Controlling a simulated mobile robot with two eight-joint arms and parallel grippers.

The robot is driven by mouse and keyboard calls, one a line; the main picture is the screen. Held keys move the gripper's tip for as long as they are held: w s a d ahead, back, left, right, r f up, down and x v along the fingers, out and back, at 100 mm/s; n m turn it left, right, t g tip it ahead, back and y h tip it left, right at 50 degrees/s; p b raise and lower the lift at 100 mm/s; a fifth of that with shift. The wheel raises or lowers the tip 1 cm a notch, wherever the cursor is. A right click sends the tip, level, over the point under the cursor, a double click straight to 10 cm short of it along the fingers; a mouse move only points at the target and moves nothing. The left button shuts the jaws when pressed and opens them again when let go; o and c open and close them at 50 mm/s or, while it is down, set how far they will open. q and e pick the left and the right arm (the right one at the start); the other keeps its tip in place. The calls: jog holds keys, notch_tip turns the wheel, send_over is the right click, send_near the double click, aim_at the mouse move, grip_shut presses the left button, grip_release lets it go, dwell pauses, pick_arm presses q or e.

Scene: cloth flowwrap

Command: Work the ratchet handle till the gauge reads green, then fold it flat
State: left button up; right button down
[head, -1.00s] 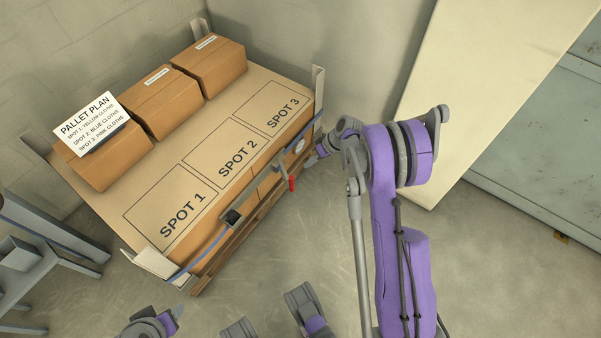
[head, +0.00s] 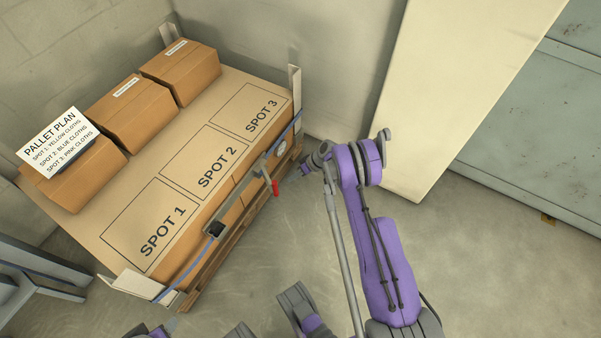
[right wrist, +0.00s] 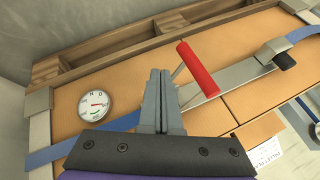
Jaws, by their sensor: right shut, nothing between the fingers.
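The red ratchet handle (head: 275,188) sticks out on a metal lever from the front of the strapped boxes; it also shows in the right wrist view (right wrist: 198,70). The blue strap (right wrist: 70,153) runs along the box front through the metal ratchet body (right wrist: 235,82). The round white gauge (right wrist: 95,104) is left of the handle there. It has red and green marks, but its reading is too small to tell. My right gripper (right wrist: 158,75) is shut and empty, between gauge and handle, apart from the handle. My left gripper (head: 158,331) is partly cut off at the bottom edge.
A wooden pallet (head: 205,285) carries the brown boxes with marked spots. Several boxes and a pallet plan sign (head: 57,142) are at the back. A pale panel (head: 440,90) stands right of my right arm. Floor in front is clear.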

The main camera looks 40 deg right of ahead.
aim_at(269, 179)
pick_arm(q)
jog(key=shift+f, duration=0.35)
pick_arm(e)
jog(key=shift+w+a+f, duration=0.1)
jog(key=shift+a, duration=1)
jog(key=shift+w+a+f, duration=0.1)
jog(key=shift+a, duration=0.95)
